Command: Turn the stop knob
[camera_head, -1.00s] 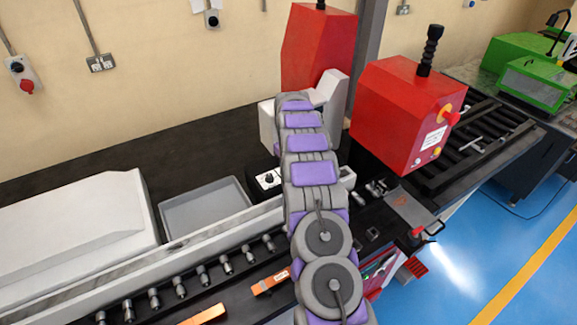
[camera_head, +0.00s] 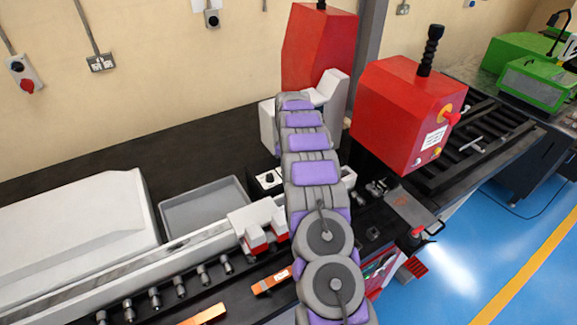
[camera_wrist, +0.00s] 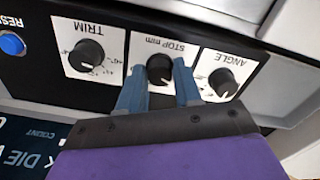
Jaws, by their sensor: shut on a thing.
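The stop knob (camera_wrist: 160,69) is a round black knob on a white square labelled "STOP mm", in the middle of a dark panel in the wrist view. My gripper (camera_wrist: 160,85) has its blue fingers on both sides of this knob and is shut on it. The knob's pointer mark faces down in the picture. In the head view my arm hides the stop knob and my gripper. Part of the control panel (camera_head: 265,182) shows left of my arm.
The TRIM knob (camera_wrist: 87,53) and ANGLE knob (camera_wrist: 223,82) flank the stop knob closely. A blue reset button (camera_wrist: 11,44) sits at the far left. A white block with red parts (camera_head: 258,217) stands on the rail beside my arm. A grey tray (camera_head: 205,209) lies behind the rail.

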